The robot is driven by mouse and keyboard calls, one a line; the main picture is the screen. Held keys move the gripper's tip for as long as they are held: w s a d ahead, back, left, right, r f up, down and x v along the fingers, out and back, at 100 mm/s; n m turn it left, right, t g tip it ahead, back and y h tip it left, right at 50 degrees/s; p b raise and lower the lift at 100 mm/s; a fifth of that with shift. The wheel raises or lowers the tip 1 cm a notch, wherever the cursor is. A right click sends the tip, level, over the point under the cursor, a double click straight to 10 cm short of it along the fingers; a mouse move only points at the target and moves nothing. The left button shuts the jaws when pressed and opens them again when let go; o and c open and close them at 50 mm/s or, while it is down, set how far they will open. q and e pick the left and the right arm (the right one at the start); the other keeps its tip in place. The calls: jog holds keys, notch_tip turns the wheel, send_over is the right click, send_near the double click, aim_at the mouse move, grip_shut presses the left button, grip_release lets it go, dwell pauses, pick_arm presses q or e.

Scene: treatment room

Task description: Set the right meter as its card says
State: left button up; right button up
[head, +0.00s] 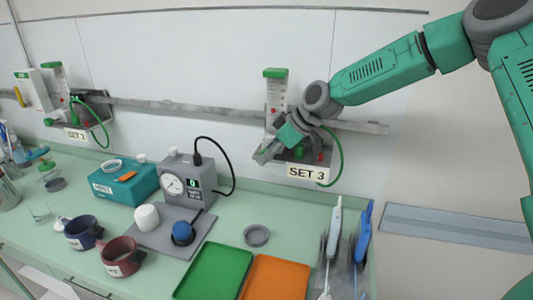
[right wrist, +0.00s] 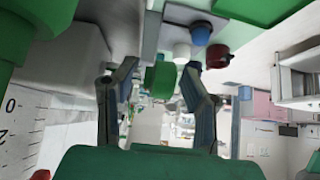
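The right meter (head: 275,92) is an upright clear tube with a green cap on the wall rail. A red spot shows low in it; its reading is too small to tell. Its card (head: 306,172) reads SET 3. My right gripper (head: 266,152) is at the meter's base. In the right wrist view, a green knob (right wrist: 160,78) lies between the fingers of my right gripper (right wrist: 160,80), which look open with a gap at the left finger. Part of the meter's scale (right wrist: 22,122) shows large there at left. My left gripper is not in view.
A left meter (head: 62,78) with another SET 3 card (head: 75,135) hangs further left. A green hose (head: 340,160) loops beside the right meter. The counter below holds a gauge box (head: 188,182), mugs (head: 122,256), a green tray (head: 213,272) and an orange tray (head: 275,278).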

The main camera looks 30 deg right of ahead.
jog(key=shift+r, duration=0.15)
jog(key=shift+d+r, duration=0.1)
jog(key=shift+r, duration=0.1)
jog(key=v, duration=1.1)
jog(key=shift+s+d, duration=0.15)
